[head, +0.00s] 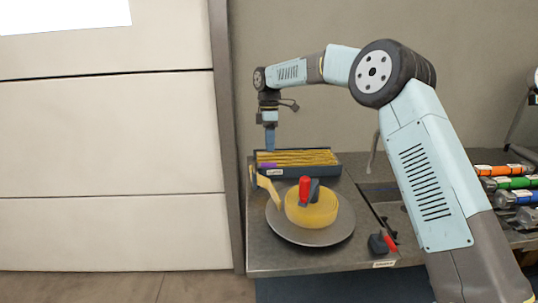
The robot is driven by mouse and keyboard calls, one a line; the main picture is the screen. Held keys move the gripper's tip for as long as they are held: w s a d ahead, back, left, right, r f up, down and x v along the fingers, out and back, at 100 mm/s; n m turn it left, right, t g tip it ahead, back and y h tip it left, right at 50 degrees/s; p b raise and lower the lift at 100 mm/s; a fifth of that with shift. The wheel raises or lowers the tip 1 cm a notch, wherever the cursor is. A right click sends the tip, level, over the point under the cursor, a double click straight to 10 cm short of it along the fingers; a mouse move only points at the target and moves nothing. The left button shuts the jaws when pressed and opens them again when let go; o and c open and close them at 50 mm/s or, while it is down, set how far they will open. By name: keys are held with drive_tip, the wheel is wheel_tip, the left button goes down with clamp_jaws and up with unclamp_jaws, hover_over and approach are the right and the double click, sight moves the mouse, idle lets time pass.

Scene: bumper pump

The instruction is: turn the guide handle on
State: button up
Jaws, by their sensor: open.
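A small red-handled lever (388,243) on a dark mount sits at the front right of the grey metal bench, above a small label. A second red handle (305,189) stands upright by a dark block on a round yellow piece (322,214), which rests on a grey disc. I cannot tell for sure which of the two is the guide handle. My gripper (270,142) points down above the back left of the bench, behind and left of both red handles and apart from them. It is open; its fingertips are small, and I see nothing held.
A dark tray (330,170) of yellow strips and a purple piece lies below my gripper. A curved yellow arm (266,192) stands left of the disc. A pale panelled wall (110,140) borders the bench's left; coloured cylinders (515,183) lie at right.

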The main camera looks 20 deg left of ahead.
wheel_tip(320, 180, up, 7)
drive_tip(key=w, duration=0.1)
drive_tip(key=shift+w+a+r, duration=0.2)
drive_tip(key=shift+a, duration=0.05)
